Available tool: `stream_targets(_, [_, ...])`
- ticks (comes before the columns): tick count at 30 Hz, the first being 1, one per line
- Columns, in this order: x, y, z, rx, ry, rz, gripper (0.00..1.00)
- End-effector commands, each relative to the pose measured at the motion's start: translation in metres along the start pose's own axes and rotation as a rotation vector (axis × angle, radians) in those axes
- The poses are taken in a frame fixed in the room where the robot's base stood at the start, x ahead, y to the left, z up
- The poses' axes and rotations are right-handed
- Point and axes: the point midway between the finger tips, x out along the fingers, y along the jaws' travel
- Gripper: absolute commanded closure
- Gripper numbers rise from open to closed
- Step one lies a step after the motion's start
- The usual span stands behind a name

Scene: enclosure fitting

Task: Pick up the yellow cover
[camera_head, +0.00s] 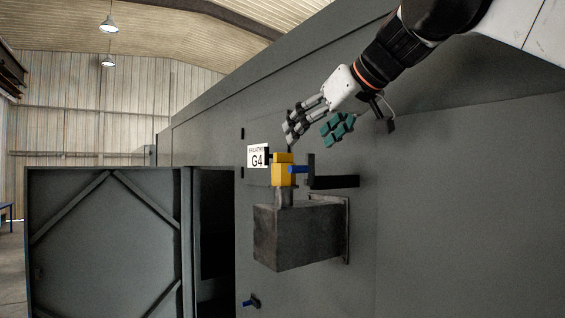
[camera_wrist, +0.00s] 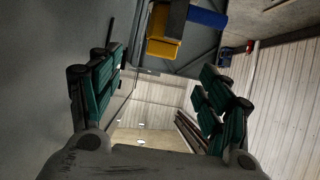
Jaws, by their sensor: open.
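The yellow cover (camera_head: 284,176) is a small boxy piece with a blue bar on its right side. In the head view it sits on top of a short grey neck above a grey box (camera_head: 296,236) fixed to the enclosure wall. The cover also shows at the top of the wrist view (camera_wrist: 163,47), beyond the fingertips and between them, with a dark part and a blue bar by it. My gripper (camera_head: 317,123) is open and empty, above and slightly right of the cover and apart from it. Its teal-padded fingers stand wide apart in the wrist view (camera_wrist: 160,92).
A white sign marked G4 (camera_head: 258,156) is on the enclosure wall (camera_head: 430,200) left of the cover. A dark bracket (camera_head: 334,182) sticks out right of it. A grey cabinet door (camera_head: 105,245) stands open at left. A blue handle (camera_head: 251,301) is low on the wall.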

Motion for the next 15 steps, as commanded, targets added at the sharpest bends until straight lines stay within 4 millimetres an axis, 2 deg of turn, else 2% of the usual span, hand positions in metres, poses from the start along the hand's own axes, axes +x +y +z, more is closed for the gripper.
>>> stream_targets(6, [0.042,-0.001,0.000,-0.002,-0.001,-0.001,0.29])
stream_targets(15, [0.066,-0.001,0.001,-0.001,-0.001,0.000,0.29])
